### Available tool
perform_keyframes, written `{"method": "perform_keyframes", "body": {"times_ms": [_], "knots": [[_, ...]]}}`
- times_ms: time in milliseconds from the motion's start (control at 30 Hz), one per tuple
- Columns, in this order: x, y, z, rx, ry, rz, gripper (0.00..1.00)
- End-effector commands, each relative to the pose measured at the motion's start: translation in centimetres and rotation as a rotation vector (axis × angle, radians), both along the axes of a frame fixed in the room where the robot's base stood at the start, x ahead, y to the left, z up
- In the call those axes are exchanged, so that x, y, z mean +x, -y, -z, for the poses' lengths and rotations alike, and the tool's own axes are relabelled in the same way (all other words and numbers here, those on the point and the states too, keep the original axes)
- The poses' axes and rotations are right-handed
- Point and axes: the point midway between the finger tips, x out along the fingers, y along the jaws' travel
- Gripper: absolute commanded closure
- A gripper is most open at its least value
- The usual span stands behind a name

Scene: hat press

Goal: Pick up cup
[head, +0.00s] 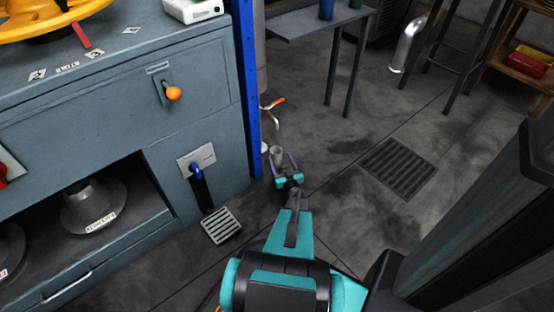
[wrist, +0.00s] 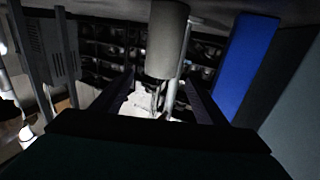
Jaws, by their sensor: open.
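A small grey cup (head: 277,155) shows in the head view near the floor, just right of the blue post. My gripper (head: 281,161) is low down with its two purple fingers apart, one to each side of the cup's near edge. The lower part of the cup is hidden by the gripper. In the wrist view, the open fingers of my gripper (wrist: 160,76) reach forward, with a pale, unclear patch between them. I cannot tell whether that patch is the cup or whether the fingers touch it.
The blue post (head: 247,85) and grey press cabinet (head: 200,125) stand close on the left. A grey cylinder (wrist: 167,40) hangs above and beyond the fingers. A pedal (head: 221,225) sits by the cabinet. The floor to the right, around a drain grate (head: 398,167), is clear.

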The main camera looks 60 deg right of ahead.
Motion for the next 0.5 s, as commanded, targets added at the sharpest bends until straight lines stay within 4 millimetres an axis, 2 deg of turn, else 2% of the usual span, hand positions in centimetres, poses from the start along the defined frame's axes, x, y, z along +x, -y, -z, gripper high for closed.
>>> {"method": "perform_keyframes", "body": {"times_ms": [200, 500], "knots": [[2.6, 2.2, 0.3, -0.001, 0.001, -0.001, 0.33], [4.1, 3.5, 0.0, 0.001, 0.001, -0.001, 0.33]]}}
